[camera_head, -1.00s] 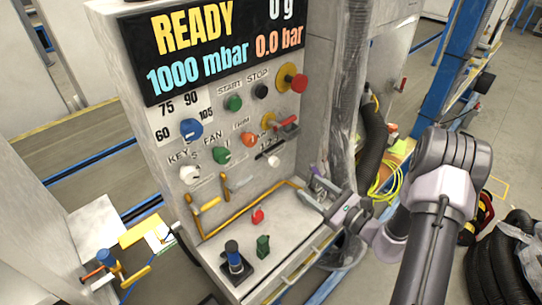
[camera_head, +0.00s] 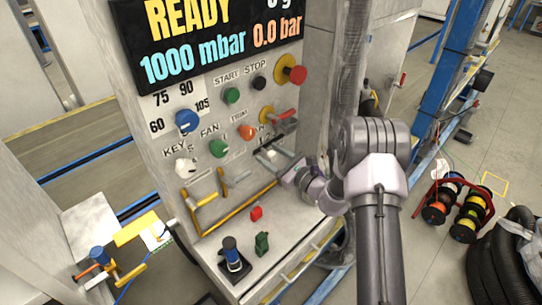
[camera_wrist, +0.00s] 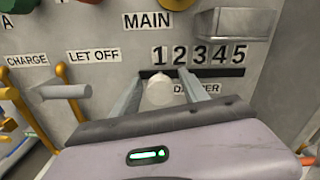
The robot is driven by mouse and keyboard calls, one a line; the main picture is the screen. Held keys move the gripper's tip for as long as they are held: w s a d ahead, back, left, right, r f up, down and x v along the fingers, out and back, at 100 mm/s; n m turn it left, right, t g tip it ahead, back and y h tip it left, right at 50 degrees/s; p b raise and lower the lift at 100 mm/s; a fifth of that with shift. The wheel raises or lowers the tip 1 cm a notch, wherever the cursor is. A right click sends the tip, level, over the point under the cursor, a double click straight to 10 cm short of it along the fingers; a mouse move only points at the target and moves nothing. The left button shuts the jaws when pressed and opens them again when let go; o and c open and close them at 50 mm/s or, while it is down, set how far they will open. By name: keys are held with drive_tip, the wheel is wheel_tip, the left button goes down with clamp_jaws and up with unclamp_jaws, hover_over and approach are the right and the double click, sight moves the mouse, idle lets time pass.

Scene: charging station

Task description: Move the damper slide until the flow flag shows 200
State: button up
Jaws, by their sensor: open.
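The damper slide's pale round knob (camera_wrist: 160,90) sits at the left end of a dark horizontal slot (camera_wrist: 222,72), near the 1 of the scale 1 to 5. A partly hidden DAMPER label is below the slot. My gripper (camera_wrist: 160,76) is open, with one finger on each side of the knob; I cannot tell whether either touches it. In the head view my gripper (camera_head: 270,158) reaches the panel's lower right, and the knob is hard to make out between the fingers. No flow flag reading 200 is legible in either view.
Left of my gripper are a grey lever (camera_wrist: 62,92) and an orange-yellow handle (camera_wrist: 66,78). A metal box (camera_wrist: 238,22) juts out above the slot. The display (camera_head: 205,40) reads READY, 1000 mbar, 0.0 bar. A black-and-blue joystick (camera_head: 232,257) stands on the ledge.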

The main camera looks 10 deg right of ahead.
clamp_jaws()
idle(1.3)
